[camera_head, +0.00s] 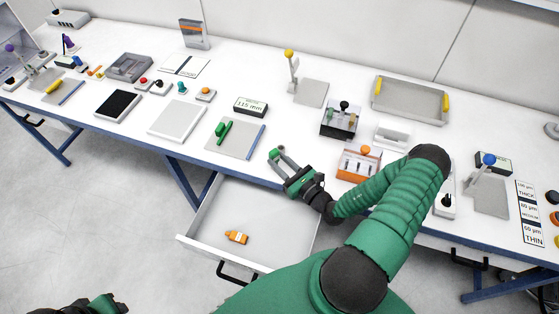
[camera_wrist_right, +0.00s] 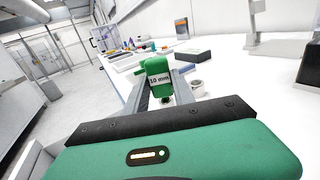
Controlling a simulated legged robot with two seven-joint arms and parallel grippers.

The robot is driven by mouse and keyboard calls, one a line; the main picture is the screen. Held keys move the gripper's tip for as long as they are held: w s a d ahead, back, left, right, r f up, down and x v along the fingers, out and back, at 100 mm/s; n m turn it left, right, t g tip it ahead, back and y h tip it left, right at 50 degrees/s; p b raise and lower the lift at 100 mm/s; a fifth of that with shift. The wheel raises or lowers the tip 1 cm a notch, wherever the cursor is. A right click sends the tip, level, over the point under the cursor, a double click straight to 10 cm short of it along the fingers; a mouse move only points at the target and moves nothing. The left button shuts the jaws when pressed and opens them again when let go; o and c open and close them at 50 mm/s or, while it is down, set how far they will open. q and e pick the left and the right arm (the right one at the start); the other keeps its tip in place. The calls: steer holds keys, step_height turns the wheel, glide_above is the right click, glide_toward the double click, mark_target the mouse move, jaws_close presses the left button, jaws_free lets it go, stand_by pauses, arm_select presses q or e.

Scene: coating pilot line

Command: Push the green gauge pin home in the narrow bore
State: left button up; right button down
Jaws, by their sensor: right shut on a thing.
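The green gauge pin (camera_wrist_right: 158,72), labelled 10 mm, stands between the fingers of my right gripper (camera_wrist_right: 166,88) in the wrist view. In the head view the right gripper (camera_head: 285,164) is shut on the green pin (camera_head: 274,154) near the table's front edge. A small pale ring-shaped part (camera_wrist_right: 197,88) shows just right of the pin in the wrist view.
An open drawer (camera_head: 200,239) with an orange bottle (camera_head: 236,237) juts out below the table. A grey mat (camera_head: 240,145) with green pieces (camera_head: 222,131) lies left of my right gripper. An orange block (camera_head: 358,165) and a dark block (camera_head: 340,120) stand to its right.

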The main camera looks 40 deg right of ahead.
steer(key=shift+f, duration=0.35)
steer(key=c, duration=1)
jaws_free()
steer(key=shift+o, duration=0.2)
steer(key=shift+s, duration=0.1)
steer(key=s+b, duration=0.3)
steer(key=s, duration=1.3)
steer(key=shift+s+a, duration=0.3)
steer(key=shift+a, duration=0.05)
